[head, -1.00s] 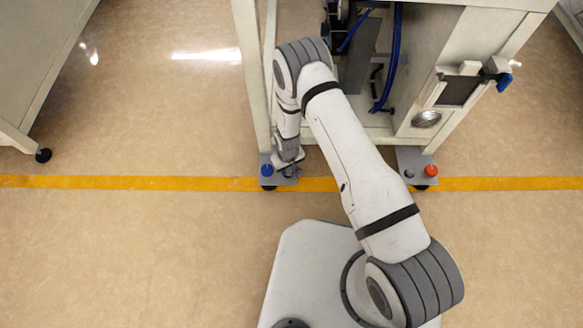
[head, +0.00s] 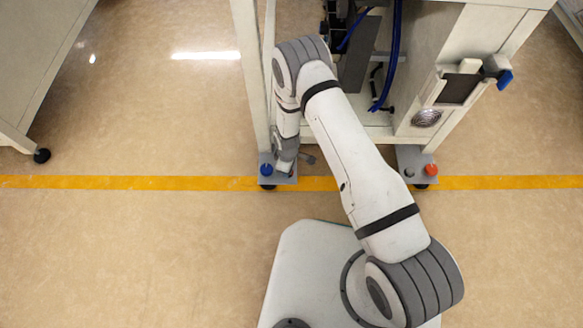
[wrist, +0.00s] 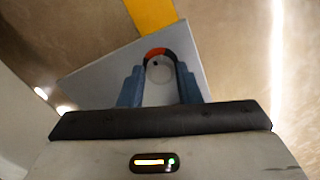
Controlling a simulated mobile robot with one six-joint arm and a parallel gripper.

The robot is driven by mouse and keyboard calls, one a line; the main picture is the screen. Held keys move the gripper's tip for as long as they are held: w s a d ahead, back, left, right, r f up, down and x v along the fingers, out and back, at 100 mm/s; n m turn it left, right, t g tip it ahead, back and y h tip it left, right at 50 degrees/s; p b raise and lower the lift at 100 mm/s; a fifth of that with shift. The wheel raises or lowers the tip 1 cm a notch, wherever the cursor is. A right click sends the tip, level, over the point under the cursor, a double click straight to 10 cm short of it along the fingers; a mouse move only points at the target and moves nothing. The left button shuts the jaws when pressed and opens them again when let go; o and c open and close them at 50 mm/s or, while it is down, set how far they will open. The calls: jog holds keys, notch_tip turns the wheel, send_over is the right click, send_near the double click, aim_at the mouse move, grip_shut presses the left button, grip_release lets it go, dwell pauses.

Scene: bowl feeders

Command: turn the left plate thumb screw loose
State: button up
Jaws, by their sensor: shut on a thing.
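The left plate (head: 290,180) is a grey foot plate at the bottom of the machine's left leg, with a blue knob (head: 266,170) on it. In the wrist view the plate (wrist: 100,80) lies tilted beneath my gripper. The left thumb screw (wrist: 160,70) is a round grey head between my two blue fingers, with a red and dark arc along its far side. My gripper (wrist: 160,80) is shut on it, one finger at each side. In the head view my wrist (head: 285,150) hides the screw.
The right plate (head: 414,157) carries a red knob (head: 431,170) and a small dark screw (head: 409,173). The machine frame (head: 252,70) stands close beside my arm, with blue hoses (head: 393,60) inside. A yellow line (head: 130,182) crosses the open floor.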

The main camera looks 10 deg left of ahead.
jog(key=shift+w+r, duration=0.15)
jog(key=shift+w, duration=0.25)
jog(key=o, duration=0.9)
jog(key=shift+s, duration=0.2)
notch_tip(320, 180, up, 8)
jog(key=p, duration=0.3)
